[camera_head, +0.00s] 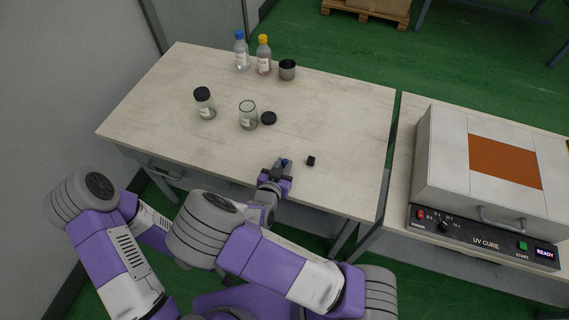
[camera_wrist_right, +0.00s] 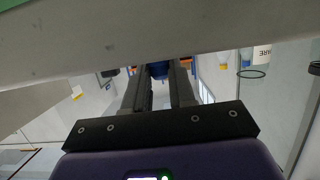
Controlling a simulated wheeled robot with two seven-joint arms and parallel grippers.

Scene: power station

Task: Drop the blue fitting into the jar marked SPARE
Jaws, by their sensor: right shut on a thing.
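My right gripper (camera_head: 285,167) is shut on the blue fitting (camera_head: 286,161) above the front part of the table. In the right wrist view the blue fitting (camera_wrist_right: 158,70) shows between the two fingers. An open glass jar (camera_head: 248,115) stands ahead and left of the gripper, its black lid (camera_head: 268,118) lying beside it on the right. My left gripper is not in view.
A small black block (camera_head: 311,161) lies just right of the gripper. A UV cure box (camera_head: 490,170) stands on the right-hand bench.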

